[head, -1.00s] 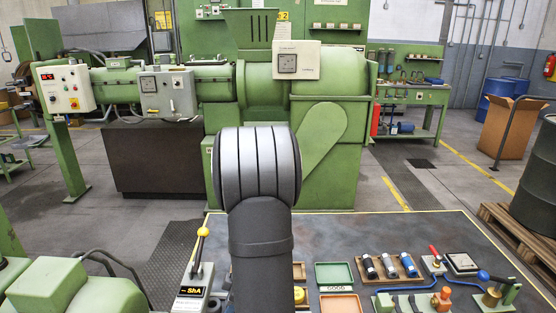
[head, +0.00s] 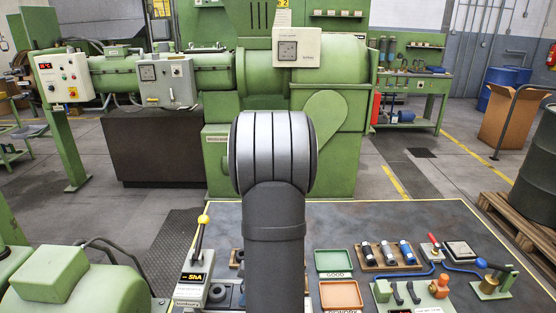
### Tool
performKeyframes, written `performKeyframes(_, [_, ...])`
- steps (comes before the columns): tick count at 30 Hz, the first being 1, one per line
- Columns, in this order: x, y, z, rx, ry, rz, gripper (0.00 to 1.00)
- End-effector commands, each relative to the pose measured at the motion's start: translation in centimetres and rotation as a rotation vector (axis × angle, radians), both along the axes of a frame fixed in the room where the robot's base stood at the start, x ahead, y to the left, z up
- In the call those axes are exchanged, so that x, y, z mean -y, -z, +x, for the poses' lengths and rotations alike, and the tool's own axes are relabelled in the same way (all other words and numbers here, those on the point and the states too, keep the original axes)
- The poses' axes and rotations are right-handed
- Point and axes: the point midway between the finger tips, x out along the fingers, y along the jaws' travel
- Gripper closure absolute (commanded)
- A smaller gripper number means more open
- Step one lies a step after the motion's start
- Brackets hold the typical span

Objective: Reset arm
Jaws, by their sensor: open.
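My dark grey arm (head: 274,220) rises from the bottom middle of the head view, with its thick ribbed joint in front of the green extruder (head: 330,130). My gripper does not show; it is out of the frame or hidden behind the arm. The arm covers part of the work table (head: 400,219) and what lies behind it.
On the table are a lever box (head: 193,290), a green tray (head: 333,261), an orange tray (head: 341,295), a wooden rack (head: 390,256) with dark cylinders, and a green switch block (head: 410,293). A green machine (head: 50,275) stands at the lower left. The table's back right is clear.

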Motion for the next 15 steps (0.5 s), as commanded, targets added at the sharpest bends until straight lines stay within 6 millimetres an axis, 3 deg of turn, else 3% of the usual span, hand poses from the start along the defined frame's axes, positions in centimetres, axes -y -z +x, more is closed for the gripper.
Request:
performKeyframes(6, [-3.9, 0.0, -0.1, 0.0, -0.004, 0.0, 0.56])
performKeyframes(8, [-4.7, -1.1, 0.0, 0.004, -0.004, 0.002, 0.56])
performKeyframes(14, [-4.4, -4.5, 0.1, 0.004, 0.001, 0.001, 0.56])
performKeyframes(15, [-3.4, -5.0, 0.1, 0.004, 0.006, 0.001, 0.56])
